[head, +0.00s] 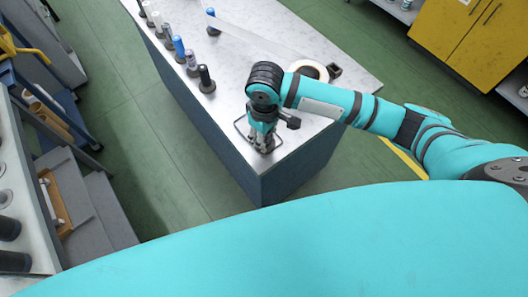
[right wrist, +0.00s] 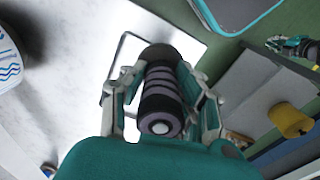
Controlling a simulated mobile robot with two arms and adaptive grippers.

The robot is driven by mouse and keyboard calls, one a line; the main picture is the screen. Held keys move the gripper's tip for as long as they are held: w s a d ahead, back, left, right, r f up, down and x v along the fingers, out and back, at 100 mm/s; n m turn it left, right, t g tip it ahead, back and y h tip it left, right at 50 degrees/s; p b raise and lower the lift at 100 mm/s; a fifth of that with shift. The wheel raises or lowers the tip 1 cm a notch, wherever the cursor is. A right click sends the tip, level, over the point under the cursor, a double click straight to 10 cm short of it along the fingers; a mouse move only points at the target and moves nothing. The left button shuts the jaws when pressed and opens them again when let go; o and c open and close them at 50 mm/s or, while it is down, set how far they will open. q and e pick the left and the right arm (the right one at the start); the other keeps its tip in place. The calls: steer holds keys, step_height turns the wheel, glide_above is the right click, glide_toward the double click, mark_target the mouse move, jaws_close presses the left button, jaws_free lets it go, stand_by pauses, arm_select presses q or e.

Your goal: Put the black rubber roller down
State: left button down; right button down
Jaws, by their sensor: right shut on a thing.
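The black rubber roller (right wrist: 162,95), dark with greyish-purple bands and a pale end, is between the fingers of my right gripper (right wrist: 165,100) in the right wrist view. In the head view my right gripper (head: 262,143) points down over the near corner of the white-topped table (head: 255,40), and the roller is mostly hidden there. A thin wire frame (head: 240,124) lies around the spot below the gripper. I cannot tell if the roller touches the tabletop. A small teal and dark shape at the upper right of the wrist view looks like my left gripper (right wrist: 288,45); its fingers are unclear.
Several upright spools line the table's left edge, including a blue one (head: 178,47) and a black one (head: 206,80). A pale roll (head: 308,70) lies behind my right arm. Grey shelving (head: 80,195) stands at the left; green floor is clear between.

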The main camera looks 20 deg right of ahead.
steer(key=w, duration=0.1)
steer(key=w+d, duration=0.1)
steer(key=w, duration=0.1)
steer(key=shift+w, duration=0.25)
steer(key=shift+f+p, duration=0.55)
steer(key=shift+f, duration=1.25)
steer(key=c, duration=1.4)
jaws_free()
steer(key=shift+s+f, duration=0.15)
steer(key=shift+f, duration=0.05)
steer(key=shift+c, duration=0.2)
steer(key=o, duration=0.5)
steer(key=shift+c, duration=0.2)
step_height(320, 180, up, 12)
steer(key=b, duration=0.1)
steer(key=shift+r, duration=0.15)
